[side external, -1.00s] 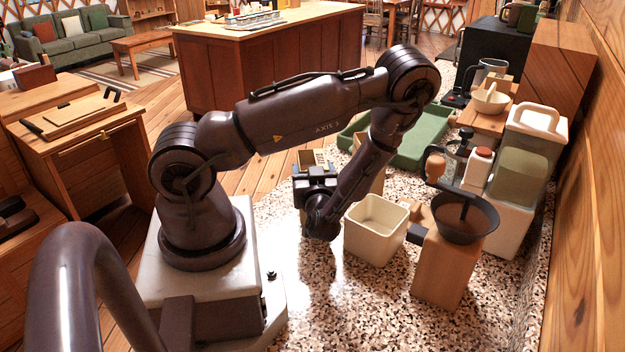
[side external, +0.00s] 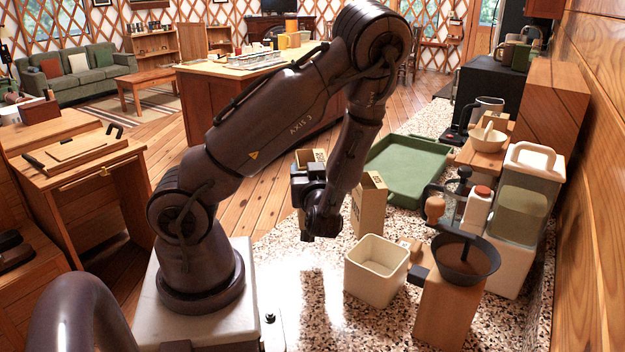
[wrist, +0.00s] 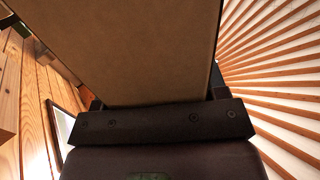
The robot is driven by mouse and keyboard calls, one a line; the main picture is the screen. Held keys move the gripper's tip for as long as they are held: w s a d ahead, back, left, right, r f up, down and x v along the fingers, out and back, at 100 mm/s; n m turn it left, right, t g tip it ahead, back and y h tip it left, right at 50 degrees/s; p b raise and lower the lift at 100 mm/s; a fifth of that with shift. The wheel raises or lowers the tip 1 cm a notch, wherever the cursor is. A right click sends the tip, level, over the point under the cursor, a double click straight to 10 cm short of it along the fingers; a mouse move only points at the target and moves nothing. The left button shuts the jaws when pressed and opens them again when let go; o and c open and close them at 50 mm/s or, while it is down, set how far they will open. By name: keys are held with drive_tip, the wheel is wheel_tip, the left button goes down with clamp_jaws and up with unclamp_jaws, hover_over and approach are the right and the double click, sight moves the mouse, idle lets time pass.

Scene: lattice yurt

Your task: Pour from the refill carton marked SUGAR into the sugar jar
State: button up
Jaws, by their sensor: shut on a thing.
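My gripper (side external: 312,182) is shut on a tan carton (side external: 311,157), which shows just behind the jaws in the side external view. In the wrist view its plain brown face (wrist: 150,50) fills the space between the fingers. A second tan carton (side external: 368,206) with dark print stands to the right of my wrist. I cannot read either carton's marking. A cream square open container (side external: 376,286), possibly the sugar jar, stands in front and to the right of my gripper. I see no label on it.
A wooden stand with a dark cone (side external: 466,260) is right of the cream container. A green tray (side external: 407,180) lies behind. A clear-topped dispenser (side external: 522,208), a red-capped bottle (side external: 477,212) and a mortar (side external: 488,138) line the right side. Speckled counter (side external: 310,300) is clear at front.

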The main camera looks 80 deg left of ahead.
sight(324, 154)
drive_tip(key=w+a+t, duration=0.1)
drive_tip(key=w+a+r+m+t, duration=0.2)
drive_tip(key=shift+w+a+r+h, duration=0.1)
drive_tip(key=shift+w+a+h, duration=0.05)
drive_tip(key=shift+a+h, duration=0.2)
drive_tip(key=w+a+r+m+t+h, duration=0.2)
drive_tip(key=w+a+r+m+t, duration=0.1)
drive_tip(key=a+r+m+t, duration=0.15)
drive_tip(key=w+d+m+t+h, duration=0.7)
drive_tip(key=w+t+h, duration=0.1)
drive_tip(key=h, duration=0.2)
drive_tip(key=s+d+f+m+g+h, duration=0.2)
drive_tip(key=d+m+h, duration=0.4)
drive_tip(key=h, duration=0.3)
drive_tip(key=s+d+f+m+g+h, duration=0.3)
drive_tip(key=s+d+f+m+h, duration=0.1)
drive_tip(key=d+m+h, duration=0.3)
drive_tip(key=shift+s+d+h, duration=0.2)
drive_tip(key=shift+d+h, duration=0.9)
drive_tip(key=shift+h, duration=0.45)
drive_tip(key=shift+m+g, duration=0.25)
